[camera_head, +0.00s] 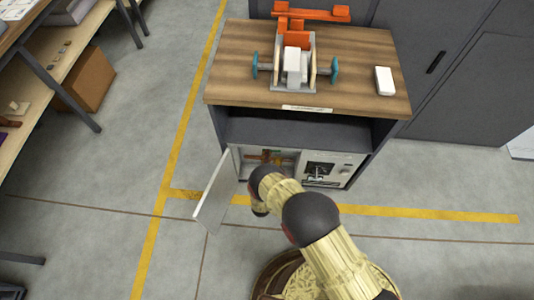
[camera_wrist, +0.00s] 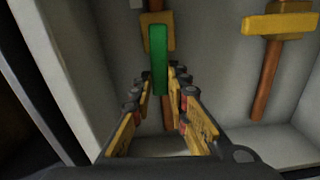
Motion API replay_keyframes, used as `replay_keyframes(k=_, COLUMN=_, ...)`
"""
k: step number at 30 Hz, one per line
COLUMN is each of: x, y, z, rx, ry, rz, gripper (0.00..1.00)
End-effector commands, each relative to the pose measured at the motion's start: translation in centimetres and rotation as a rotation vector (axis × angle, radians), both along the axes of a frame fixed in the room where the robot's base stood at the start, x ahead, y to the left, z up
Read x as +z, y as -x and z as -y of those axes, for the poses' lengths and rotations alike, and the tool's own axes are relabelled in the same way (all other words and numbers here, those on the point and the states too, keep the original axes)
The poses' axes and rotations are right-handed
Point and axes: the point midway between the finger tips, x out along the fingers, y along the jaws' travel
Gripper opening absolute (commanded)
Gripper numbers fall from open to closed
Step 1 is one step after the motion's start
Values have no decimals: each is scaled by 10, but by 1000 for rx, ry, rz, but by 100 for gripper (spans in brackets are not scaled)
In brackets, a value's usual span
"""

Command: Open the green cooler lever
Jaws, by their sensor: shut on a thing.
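The green lever (camera_wrist: 158,58) stands upright in the wrist view, in front of a yellow fitting (camera_wrist: 152,18) on a copper-coloured pipe. My gripper (camera_wrist: 160,82) has its fingers on either side of the lever's lower end and is shut on it. The finger contact itself is partly hidden.
In the wrist view, a yellow handle (camera_wrist: 282,24) on another pipe is to the right. In the head view, the white compartment door (camera_head: 213,192) stands open at left, and a panel (camera_head: 342,168) is right of the compartment. A wooden worktop (camera_head: 235,78) is above.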

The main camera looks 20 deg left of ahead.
Motion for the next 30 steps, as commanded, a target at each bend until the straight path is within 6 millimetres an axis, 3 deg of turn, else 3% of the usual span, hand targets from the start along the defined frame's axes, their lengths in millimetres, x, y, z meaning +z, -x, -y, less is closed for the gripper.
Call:
replay_keyframes(k=4, x=-2, y=1, z=0, rx=3, ry=3, rz=-3, gripper=0)
replay_keyframes(k=5, x=-2, y=1, z=0, rx=3, ry=3, rz=-3, gripper=17)
replay_keyframes(k=14, x=-1, y=1, z=0, rx=1, ry=0, rz=-2, gripper=34)
replay_keyframes(k=24, x=-1, y=2, z=0, rx=1, ry=0, rz=-2, gripper=35)
replay_keyframes(k=30, x=-1, y=26, z=5, rx=4, ry=2, rz=-2, gripper=35)
